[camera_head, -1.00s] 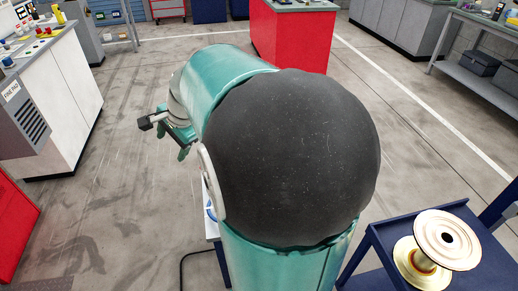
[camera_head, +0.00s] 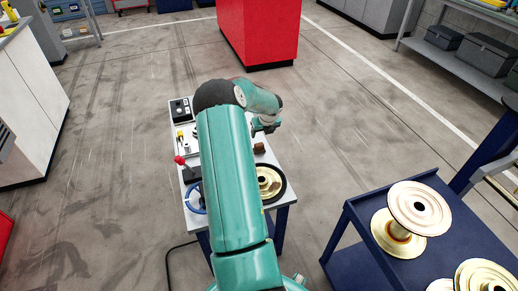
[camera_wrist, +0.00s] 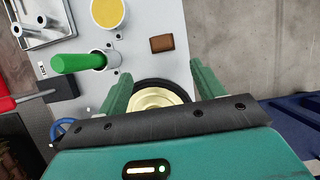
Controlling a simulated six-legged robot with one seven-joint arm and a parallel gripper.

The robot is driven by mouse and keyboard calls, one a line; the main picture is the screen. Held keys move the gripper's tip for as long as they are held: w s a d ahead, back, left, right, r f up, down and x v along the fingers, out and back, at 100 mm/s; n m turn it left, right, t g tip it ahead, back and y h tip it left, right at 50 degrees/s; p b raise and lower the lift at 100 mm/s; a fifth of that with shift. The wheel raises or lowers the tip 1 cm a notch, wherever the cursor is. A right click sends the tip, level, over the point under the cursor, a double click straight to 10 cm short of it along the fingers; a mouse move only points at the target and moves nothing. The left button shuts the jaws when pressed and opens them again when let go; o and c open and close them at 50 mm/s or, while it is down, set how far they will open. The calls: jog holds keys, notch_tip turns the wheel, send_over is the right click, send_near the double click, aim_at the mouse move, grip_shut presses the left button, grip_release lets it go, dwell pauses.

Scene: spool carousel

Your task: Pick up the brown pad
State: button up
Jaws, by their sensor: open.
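The brown pad (camera_head: 259,148) is a small block on the light worktable (camera_head: 281,157), near its right edge. In the wrist view the brown pad (camera_wrist: 161,43) lies flat on the pale surface, beyond the fingertips and roughly centred between them. My gripper (camera_head: 267,128) is over the far right part of the table, close to the pad in the head view. In the wrist view my gripper (camera_wrist: 160,76) has its two green fingers spread apart with nothing between them at the tips. The pad is not touched in the wrist view.
A gold spool in a dark ring (camera_head: 270,184) lies nearer than the pad, partly behind my arm. A green peg (camera_wrist: 78,62) and a yellow disc (camera_wrist: 108,13) stand left of the pad. A blue cart (camera_head: 358,235) with gold spools is at the right.

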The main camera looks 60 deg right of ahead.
jog(key=f, duration=0.1)
send_over(259, 144)
jog(key=s+a, duration=0.2)
notch_tip(259, 144, down, 6)
jog(key=shift+s+d+f, duration=0.1)
jog(key=shift+s+f, duration=0.05)
jog(key=shift+f, duration=0.1)
jog(key=shift+w+x, duration=0.2)
jog(key=shift+x, duration=2.9)
jog(key=shift+r, duration=0.15)
jog(key=c, duration=1.3)
jog(key=shift+o, duration=0.2)
jog(key=shift+r, duration=0.3)
jog(key=r, duration=0.3)
jog(key=shift+s+a+r, duration=0.1)
jog(key=shift+a+r, duration=0.1)
jog(key=shift+a, duration=0.05)
jog(key=s+a+r, duration=0.4)
jog(key=a+r, duration=0.5)
jog(key=a, duration=0.3)
jog(key=shift+a, duration=0.35)
jog(key=shift+s, duration=0.15)
